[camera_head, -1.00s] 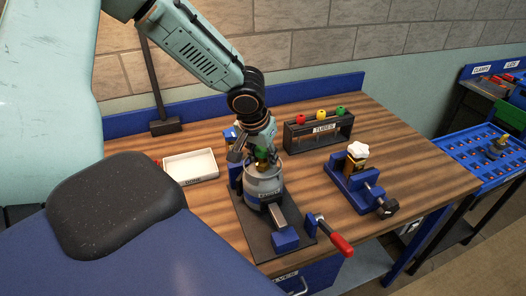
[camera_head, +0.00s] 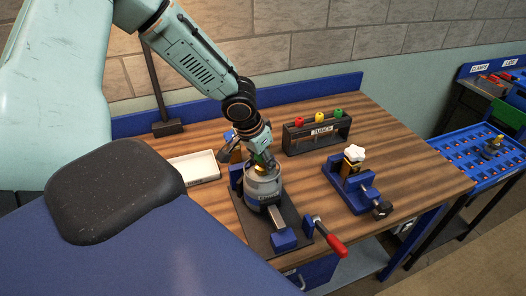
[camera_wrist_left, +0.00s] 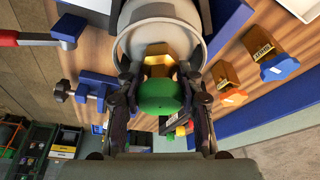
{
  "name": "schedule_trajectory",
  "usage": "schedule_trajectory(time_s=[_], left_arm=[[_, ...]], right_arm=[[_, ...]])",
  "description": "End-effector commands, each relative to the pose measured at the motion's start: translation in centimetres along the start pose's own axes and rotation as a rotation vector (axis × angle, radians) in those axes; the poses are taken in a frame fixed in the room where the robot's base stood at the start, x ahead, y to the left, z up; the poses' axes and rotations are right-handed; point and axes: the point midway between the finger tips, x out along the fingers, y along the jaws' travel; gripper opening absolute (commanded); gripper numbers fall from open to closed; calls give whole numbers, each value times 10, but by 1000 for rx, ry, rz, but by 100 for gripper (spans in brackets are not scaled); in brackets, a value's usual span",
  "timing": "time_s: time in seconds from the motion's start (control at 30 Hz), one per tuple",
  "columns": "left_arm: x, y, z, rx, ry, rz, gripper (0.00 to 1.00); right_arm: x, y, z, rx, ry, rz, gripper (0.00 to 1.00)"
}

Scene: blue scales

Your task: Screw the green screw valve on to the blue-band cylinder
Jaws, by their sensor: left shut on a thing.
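The grey cylinder (camera_head: 262,188) stands upright in a blue clamp (camera_head: 285,239) on a dark base plate on the bench. The green screw valve (camera_wrist_left: 161,96) has a round green knob and a brass body (camera_wrist_left: 163,62). Its brass end sits inside the cylinder's open collar (camera_wrist_left: 193,20); how deeply it is seated is hidden. My left gripper (camera_head: 255,158), above the cylinder, has its fingers (camera_wrist_left: 161,97) on both sides of the green knob and is shut on it. A blue band on the cylinder cannot be made out clearly. My right gripper is not in view.
A white tray (camera_head: 196,168) lies left. A rack (camera_head: 317,134) with red, yellow and green tops stands behind. A blue vise (camera_head: 354,190) holds a white-knobbed brass valve. The clamp's red handle (camera_head: 337,246) sticks out in front. Blue-topped (camera_wrist_left: 279,68) and orange-topped (camera_wrist_left: 234,98) brass valves stand nearby.

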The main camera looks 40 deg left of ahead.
Motion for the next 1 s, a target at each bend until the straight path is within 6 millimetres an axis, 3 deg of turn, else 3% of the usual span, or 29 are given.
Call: schedule_trajectory(time_s=[0.43,0.83,0.87,1.0], left_arm=[[-1,1,2,131,-7,44,0],[1,1,3,173,-6,56,0],[1,1,3,173,-6,56,39],[1,1,2,173,-4,55,51]], right_arm=[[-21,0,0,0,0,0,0],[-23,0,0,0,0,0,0],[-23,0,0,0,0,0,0],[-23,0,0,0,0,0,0]])
